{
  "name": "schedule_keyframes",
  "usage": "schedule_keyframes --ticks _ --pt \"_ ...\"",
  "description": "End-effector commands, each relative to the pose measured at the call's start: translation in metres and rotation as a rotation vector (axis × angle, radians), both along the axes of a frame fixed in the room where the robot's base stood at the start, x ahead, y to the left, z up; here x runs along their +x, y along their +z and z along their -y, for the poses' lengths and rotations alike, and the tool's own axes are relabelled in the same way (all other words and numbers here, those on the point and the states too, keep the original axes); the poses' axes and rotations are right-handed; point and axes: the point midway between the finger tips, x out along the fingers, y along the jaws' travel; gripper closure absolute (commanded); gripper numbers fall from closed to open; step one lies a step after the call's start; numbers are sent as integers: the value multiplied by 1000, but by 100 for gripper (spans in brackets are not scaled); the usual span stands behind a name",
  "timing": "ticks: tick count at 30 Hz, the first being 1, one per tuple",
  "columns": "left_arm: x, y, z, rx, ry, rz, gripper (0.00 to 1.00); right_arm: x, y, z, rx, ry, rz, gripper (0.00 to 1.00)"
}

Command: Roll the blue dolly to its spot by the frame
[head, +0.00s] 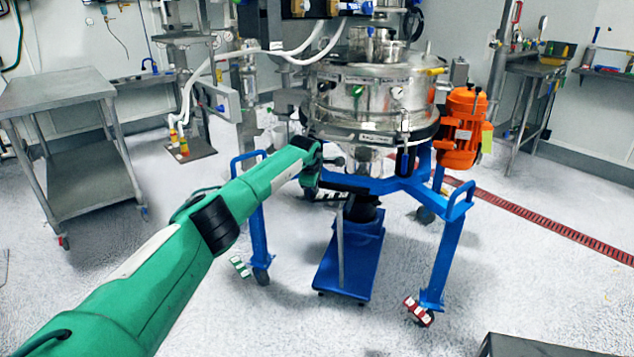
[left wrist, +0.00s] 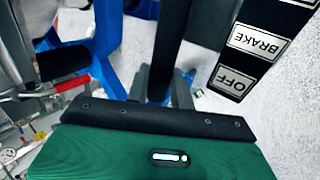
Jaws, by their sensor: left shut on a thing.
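The blue dolly (head: 440,262) stands on casters in the middle of the floor and carries a round steel sifter (head: 358,100) with an orange motor (head: 462,128). Its front-left caster has a green pedal (head: 240,267); its front-right caster has a red pedal (head: 418,311). A blue base (head: 348,262) sits low beneath the sifter. My left gripper (head: 312,178) is at the dolly's front left, below the sifter rim. In the left wrist view, its fingers are shut on a black bar (left wrist: 166,52), next to a black strip labelled BRAKE and OFF (left wrist: 254,42). My right gripper is not in view.
A steel stand with a grey box (head: 226,103) and hanging hoses is behind the dolly at left. A steel table (head: 60,90) stands at far left. A red floor drain (head: 555,225) runs at right. A dark edge (head: 535,346) shows at bottom right.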

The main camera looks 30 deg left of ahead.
Motion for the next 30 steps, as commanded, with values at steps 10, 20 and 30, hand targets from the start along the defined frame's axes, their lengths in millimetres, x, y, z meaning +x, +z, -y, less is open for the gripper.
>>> schedule_keyframes --ticks 10,20,30 --pt "0 -1 0 0 -1 -2 51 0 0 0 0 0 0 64" --pt "-3 6 0 1 -2 1 51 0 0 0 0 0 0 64" --pt "-25 39 3 2 -2 1 51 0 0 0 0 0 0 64"
